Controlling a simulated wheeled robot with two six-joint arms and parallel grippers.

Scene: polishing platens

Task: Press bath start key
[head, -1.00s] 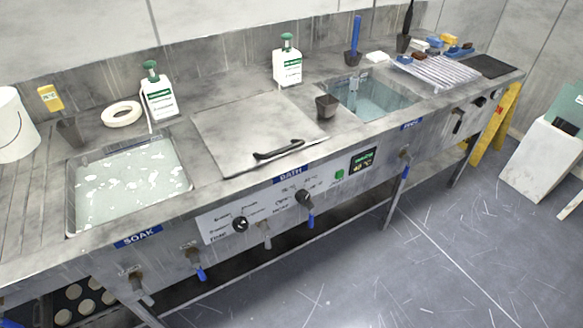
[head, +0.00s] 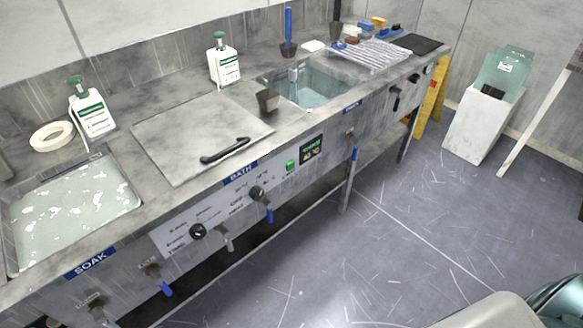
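The bath start key is a small green square button (head: 291,166) on the grey front panel of the bench. It sits just left of a dark display (head: 312,149) with green and yellow characters. The blue BATH label (head: 240,172) is to its left, under the closed bath lid (head: 201,138) with its black handle. Two black knobs (head: 198,231) (head: 256,193) are on the panel left of the key. Neither of my grippers shows. Nothing covers the key.
The soak basin (head: 72,208) is at the left and a water-filled basin (head: 308,87) at the back right. Blue-handled valves (head: 166,289) stick out below the panel. The floor (head: 400,240) in front is clear. A white bin (head: 481,122) stands at the far right.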

